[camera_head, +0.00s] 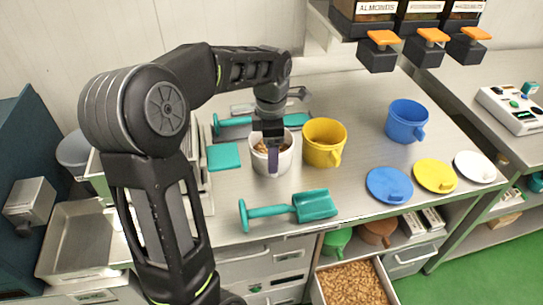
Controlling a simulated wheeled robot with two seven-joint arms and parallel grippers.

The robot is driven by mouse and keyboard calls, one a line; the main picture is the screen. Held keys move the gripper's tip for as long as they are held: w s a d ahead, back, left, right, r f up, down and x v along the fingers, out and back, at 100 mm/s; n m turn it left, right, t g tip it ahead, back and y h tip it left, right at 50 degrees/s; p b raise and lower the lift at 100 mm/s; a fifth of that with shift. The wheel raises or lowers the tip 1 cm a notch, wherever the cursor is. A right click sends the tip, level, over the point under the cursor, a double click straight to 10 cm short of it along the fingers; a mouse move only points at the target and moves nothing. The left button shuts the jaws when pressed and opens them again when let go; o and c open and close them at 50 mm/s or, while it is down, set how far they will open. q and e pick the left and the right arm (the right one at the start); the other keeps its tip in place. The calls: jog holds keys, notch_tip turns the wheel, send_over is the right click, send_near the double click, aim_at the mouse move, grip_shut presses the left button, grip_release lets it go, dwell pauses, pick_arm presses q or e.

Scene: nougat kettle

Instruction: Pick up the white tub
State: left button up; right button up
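The white tub (271,168) stands upright on the steel worktop and holds brown pieces that look like nuts. My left gripper (272,165) comes down from above at the tub, its fingers overlapping the near rim. One finger appears to hang in front of the tub's wall; the other is hidden, so I cannot tell whether it grips the rim. My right gripper does not show.
A yellow tub (324,143) stands close to the right of the white one. A blue tub (406,121) is farther right. Blue (389,185), yellow (436,175) and white (475,167) lids lie right. A teal scoop (312,206) lies in front. Dispensers (377,52) hang above.

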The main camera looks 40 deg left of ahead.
pick_arm(q)
jog(key=f, duration=0.2)
jog(key=f+p, duration=0.1)
jog(key=f, duration=0.2)
jog(key=shift+d, duration=0.2)
jog(key=shift+r, duration=0.1)
grip_shut()
dwell(0.8)
